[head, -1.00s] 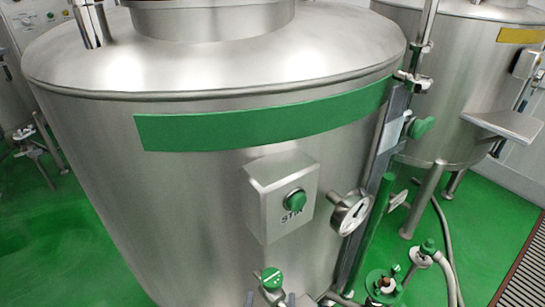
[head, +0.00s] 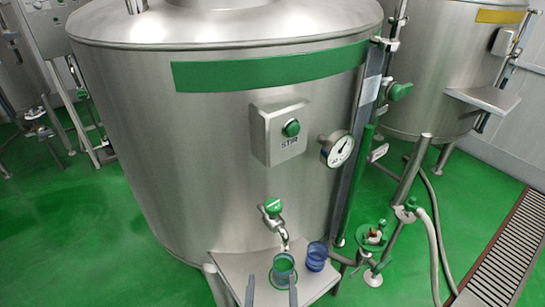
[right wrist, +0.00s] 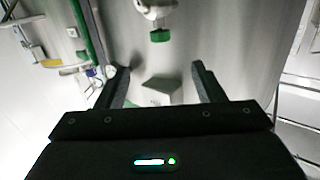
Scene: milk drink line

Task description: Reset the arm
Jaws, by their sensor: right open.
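My right gripper (head: 271,291) shows at the bottom edge of the head view, its two fingers upright and apart. In the right wrist view it (right wrist: 160,78) is open, with nothing between the fingers. A teal cup (head: 283,262) stands on the small steel shelf (head: 235,266) just beyond the fingertips, below the green-handled tap (head: 273,208). A blue cup (head: 317,257) stands to its right. My left gripper is not in view.
The steel tank (head: 200,140) carries a STIR box (head: 281,132) and a round gauge (head: 337,149). A green-capped floor fitting (head: 372,236) and hoses lie right of the shelf. The green floor (head: 120,215) is open at left.

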